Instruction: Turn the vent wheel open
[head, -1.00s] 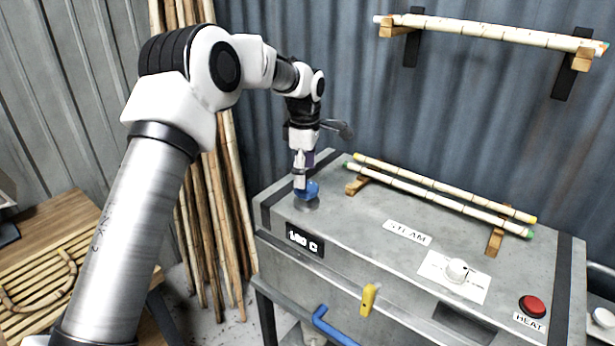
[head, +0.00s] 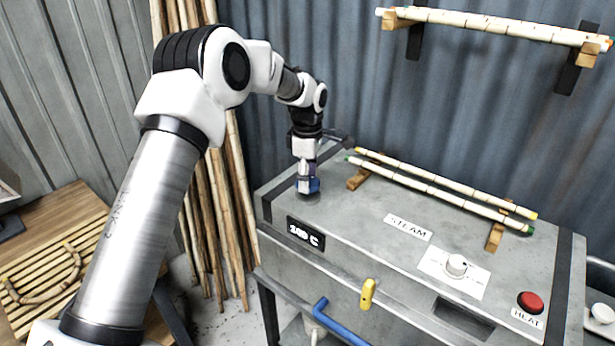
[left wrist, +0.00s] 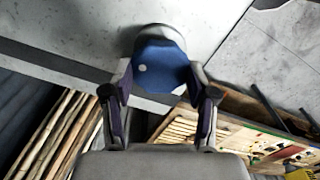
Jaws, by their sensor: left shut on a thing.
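The vent wheel is a small blue knob (head: 314,185) on a round grey base, on the top of the grey steam box near its left end. My left gripper (head: 306,180) comes down from above and is shut on the wheel. In the left wrist view the blue wheel (left wrist: 160,66) with a white dot sits between the two fingers (left wrist: 158,90), the dot to the left of its middle. In the head view the fingers hide part of the wheel. My right gripper is not in view.
The steam box (head: 360,215) carries two rattan poles (head: 440,185) on wooden rests, a white dial (head: 457,265) and a red HEAT button (head: 531,302). A display (head: 305,234) and a yellow handle (head: 367,294) are on its front. Tall poles (head: 215,220) lean on the wall at left.

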